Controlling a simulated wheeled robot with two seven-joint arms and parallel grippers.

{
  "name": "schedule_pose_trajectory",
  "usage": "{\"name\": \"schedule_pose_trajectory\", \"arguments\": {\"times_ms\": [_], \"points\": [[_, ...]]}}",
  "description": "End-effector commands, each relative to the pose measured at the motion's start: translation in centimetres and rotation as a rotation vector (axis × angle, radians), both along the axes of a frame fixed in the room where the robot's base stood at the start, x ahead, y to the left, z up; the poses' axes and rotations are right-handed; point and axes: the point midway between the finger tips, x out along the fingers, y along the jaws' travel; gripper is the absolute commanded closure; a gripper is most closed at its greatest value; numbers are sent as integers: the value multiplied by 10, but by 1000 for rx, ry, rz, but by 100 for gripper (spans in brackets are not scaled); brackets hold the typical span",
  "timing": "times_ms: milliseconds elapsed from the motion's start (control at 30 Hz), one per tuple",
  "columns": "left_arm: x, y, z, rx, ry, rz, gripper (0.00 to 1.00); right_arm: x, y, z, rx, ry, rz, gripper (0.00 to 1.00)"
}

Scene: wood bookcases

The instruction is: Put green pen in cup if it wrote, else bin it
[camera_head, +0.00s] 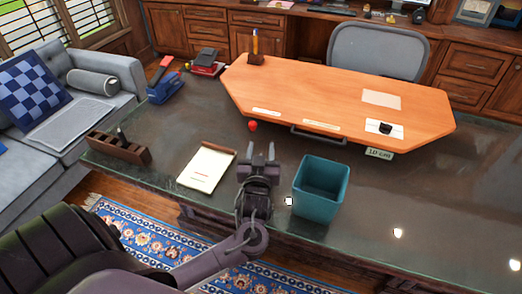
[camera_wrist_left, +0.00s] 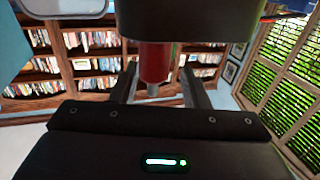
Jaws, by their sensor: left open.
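My left gripper (camera_head: 261,148) is open above the front of the dark desk, between the notepad and the teal bin. I see nothing held in it. In the left wrist view its two fingers (camera_wrist_left: 158,85) are apart, and a red cylinder (camera_wrist_left: 155,62) with a grey tip shows between them; I cannot tell its distance. The teal bin (camera_head: 318,195) stands upright just right of the gripper. A cream notepad (camera_head: 206,168) lies to the left. A small brown cup (camera_head: 255,60) with upright pens stands at the back. I cannot make out a green pen. My right gripper is not in view.
A red round thing (camera_head: 253,126) shows just beyond my left gripper. A wooden holder (camera_head: 118,148) stands at the desk's left edge. A blue stapler-like thing (camera_head: 165,88) is behind it. An orange board (camera_head: 320,98) fills the back. The desk's right front is mostly clear.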

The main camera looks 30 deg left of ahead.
Motion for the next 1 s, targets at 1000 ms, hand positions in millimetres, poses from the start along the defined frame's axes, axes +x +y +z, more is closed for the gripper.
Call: {"name": "schedule_pose_trajectory", "arguments": {"times_ms": [1000], "points": [[-68,-39,0,0,0,0,58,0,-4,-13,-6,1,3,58]]}}
